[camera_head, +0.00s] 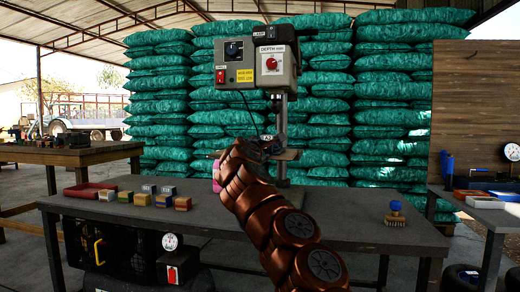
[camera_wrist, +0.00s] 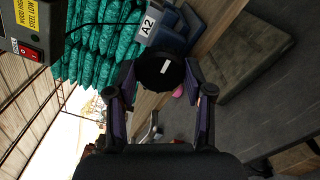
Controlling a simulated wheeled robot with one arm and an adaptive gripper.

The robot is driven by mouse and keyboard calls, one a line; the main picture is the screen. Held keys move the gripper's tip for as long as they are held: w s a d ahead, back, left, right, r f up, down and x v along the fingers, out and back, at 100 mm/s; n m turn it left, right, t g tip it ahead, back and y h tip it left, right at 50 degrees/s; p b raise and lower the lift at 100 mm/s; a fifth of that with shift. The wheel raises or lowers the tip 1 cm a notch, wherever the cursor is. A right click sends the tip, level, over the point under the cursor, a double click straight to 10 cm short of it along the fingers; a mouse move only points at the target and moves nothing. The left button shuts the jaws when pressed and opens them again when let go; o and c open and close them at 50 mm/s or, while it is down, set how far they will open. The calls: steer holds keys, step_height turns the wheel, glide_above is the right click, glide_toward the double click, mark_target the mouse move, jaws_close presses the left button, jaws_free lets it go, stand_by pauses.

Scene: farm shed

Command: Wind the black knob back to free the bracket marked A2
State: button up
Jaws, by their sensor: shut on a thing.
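The black knob (camera_wrist: 158,70), a round dark disc with a white mark on its face, sits between the two fingers of my gripper (camera_wrist: 162,82) in the wrist view. My gripper is shut on it, one finger at each side. A white label reading A2 (camera_wrist: 148,27) shows just beyond the knob, beside dark blue bracket parts (camera_wrist: 172,42). In the head view my arm reaches to the drill press (camera_head: 262,62) at its table height. There my gripper (camera_head: 264,148) is small, and the knob and label cannot be made out.
The drill press stands on a dark workbench (camera_head: 345,215). Several small coloured blocks (camera_head: 145,199) and a red tray (camera_head: 90,190) lie at the bench's left. A blue-handled brush (camera_head: 395,212) stands at the right. Green sacks (camera_head: 390,110) are stacked behind.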

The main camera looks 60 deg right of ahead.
steer(key=n+p, duration=0.5)
steer(key=n, duration=0.4)
steer(key=n+p, duration=0.6)
steer(key=n, duration=0.4)
steer(key=n+p, duration=0.6)
steer(key=n, duration=0.3)
steer(key=shift+r+n, duration=0.25)
steer(key=shift+n, duration=0.15)
steer(key=shift+f+n+p, duration=0.25)
steer(key=shift+n+p, duration=0.15)
steer(key=shift+n, duration=0.3)
